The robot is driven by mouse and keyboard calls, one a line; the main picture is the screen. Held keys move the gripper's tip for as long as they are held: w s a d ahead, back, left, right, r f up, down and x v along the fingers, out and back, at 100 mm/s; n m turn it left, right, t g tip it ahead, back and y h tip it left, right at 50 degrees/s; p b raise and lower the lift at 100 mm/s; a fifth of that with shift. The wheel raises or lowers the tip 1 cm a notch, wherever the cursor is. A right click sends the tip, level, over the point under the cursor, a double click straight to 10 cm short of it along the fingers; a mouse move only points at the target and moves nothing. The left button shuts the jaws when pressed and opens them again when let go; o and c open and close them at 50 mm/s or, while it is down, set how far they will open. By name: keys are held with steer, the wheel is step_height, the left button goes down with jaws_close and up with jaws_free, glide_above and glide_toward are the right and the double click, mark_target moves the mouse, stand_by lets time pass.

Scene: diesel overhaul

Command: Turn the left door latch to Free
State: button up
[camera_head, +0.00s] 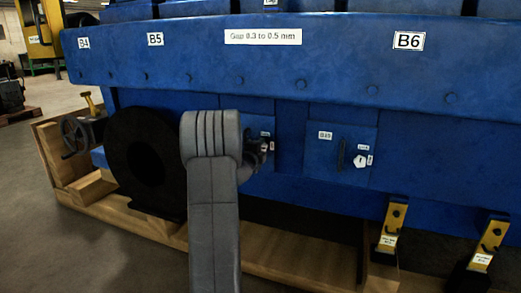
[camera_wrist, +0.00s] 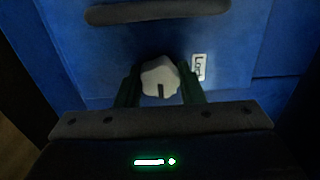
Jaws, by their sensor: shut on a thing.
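The left door (camera_wrist: 85,50) fills much of the wrist view, a blue panel with a dark bar handle (camera_wrist: 157,11). Its latch (camera_wrist: 160,78) is a pale grey knob with a dark slot mark towards the bottom of the picture. My gripper (camera_wrist: 160,88) is shut on this knob, one finger on each side. A small white label (camera_wrist: 198,67) lies right of the knob, turned sideways; I cannot read it surely. In the head view my gripper (camera_head: 262,150) is at the left door (camera_head: 262,185), and my arm hides much of the door and the latch.
The right door (camera_head: 322,160) has its own dark handle (camera_head: 341,155) and pale latch (camera_head: 360,161). A black wheel-like disc (camera_head: 125,160) stands left of my arm. Yellow brackets (camera_head: 391,225) stand at lower right. A wooden base frame (camera_head: 300,258) runs below the engine.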

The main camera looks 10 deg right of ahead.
steer(key=o, duration=1)
steer(key=shift+s, duration=0.1)
steer(key=p+v, duration=0.2)
steer(key=v, duration=1.1)
steer(key=shift+s+a, duration=0.25)
steer(key=shift+w+d, duration=0.1)
steer(key=b+x, duration=0.2)
steer(key=x, duration=1.1)
steer(key=shift+w+d, duration=0.2)
steer(key=shift+w, duration=0.05)
